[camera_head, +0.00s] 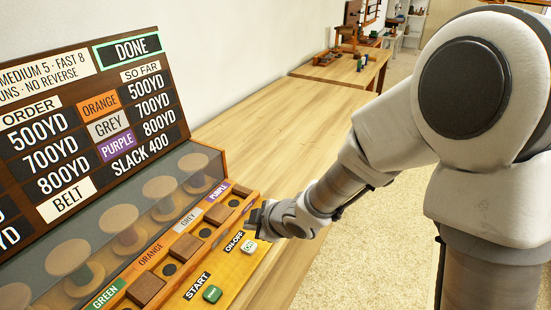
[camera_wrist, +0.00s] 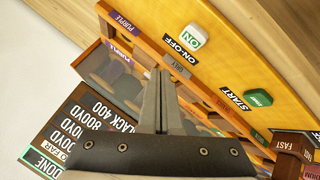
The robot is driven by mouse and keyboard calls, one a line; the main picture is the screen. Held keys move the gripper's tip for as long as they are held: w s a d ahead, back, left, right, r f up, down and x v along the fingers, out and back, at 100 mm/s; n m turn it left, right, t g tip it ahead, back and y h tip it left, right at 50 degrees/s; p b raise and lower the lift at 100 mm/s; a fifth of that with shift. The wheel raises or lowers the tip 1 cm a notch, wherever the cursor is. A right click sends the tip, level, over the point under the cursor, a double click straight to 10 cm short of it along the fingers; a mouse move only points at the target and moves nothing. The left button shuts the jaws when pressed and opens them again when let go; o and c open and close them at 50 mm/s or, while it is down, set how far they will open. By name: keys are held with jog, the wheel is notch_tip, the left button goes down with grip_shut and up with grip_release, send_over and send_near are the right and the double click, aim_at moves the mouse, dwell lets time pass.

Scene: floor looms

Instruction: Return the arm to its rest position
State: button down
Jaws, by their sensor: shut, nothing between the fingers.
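My arm reaches from the right side of the head view down to the control panel's edge. My gripper (camera_head: 262,214) is close to the wooden panel (camera_head: 225,262), near the ON-OFF switch (camera_head: 249,246). Whether it touches the panel cannot be told. In the wrist view, the two fingers (camera_wrist: 160,78) are together with nothing between them. The wrist view also shows the white ON switch (camera_wrist: 191,37) and the green START button (camera_wrist: 257,98).
The sign board (camera_head: 90,125) shows DONE in a green frame, with matching order and so-far yardages for orange, grey and purple. Spools (camera_head: 125,220) sit behind a clear cover. The wooden table (camera_head: 290,125) beyond is bare. Small items stand on a farther table (camera_head: 345,75).

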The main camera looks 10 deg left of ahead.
jog(key=s+d+r+m+t+h+p, duration=0.25)
jog(key=d+r+m+h+p, duration=0.6)
jog(key=d+r, duration=1.1)
jog(key=s+d+r+m+g+p, duration=0.1)
jog(key=s+d+r+m, duration=0.2)
jog(key=s, duration=0.5)
jog(key=s+d+r+m+g+y+p, duration=0.1)
jog(key=s+d+r+m+g+p, duration=0.1)
jog(key=s+r+m, duration=0.4)
jog(key=shift+s+d+r+m, duration=0.25)
jog(key=shift+s+d+m, duration=0.4)
jog(key=shift+s, duration=0.55)
